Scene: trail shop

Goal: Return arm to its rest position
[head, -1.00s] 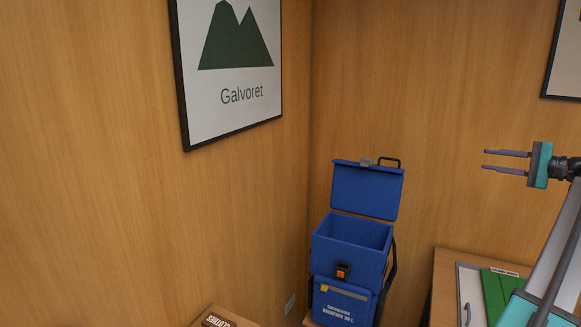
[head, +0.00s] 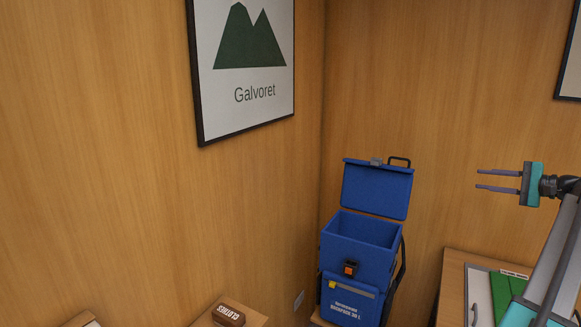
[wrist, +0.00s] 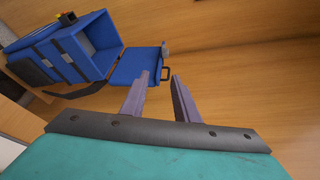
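My gripper (head: 498,180) is raised at the right of the head view, with its two fingers pointing left. The fingers are apart with nothing between them; they also show in the wrist view (wrist: 158,82). My gripper is well away from everything, in free air in front of the wood wall. My arm rises from the lower right corner and is bent at the top; its lower part is cut off by the frame edge.
A blue backpack (head: 352,265) stands in the corner with its lid (head: 378,188) open. A brown "CLOTHES" box (head: 229,314) lies at the bottom. A table (head: 452,285) at the right holds a green item (head: 507,287). A framed "Galvoret" poster (head: 245,110) hangs on the left wall.

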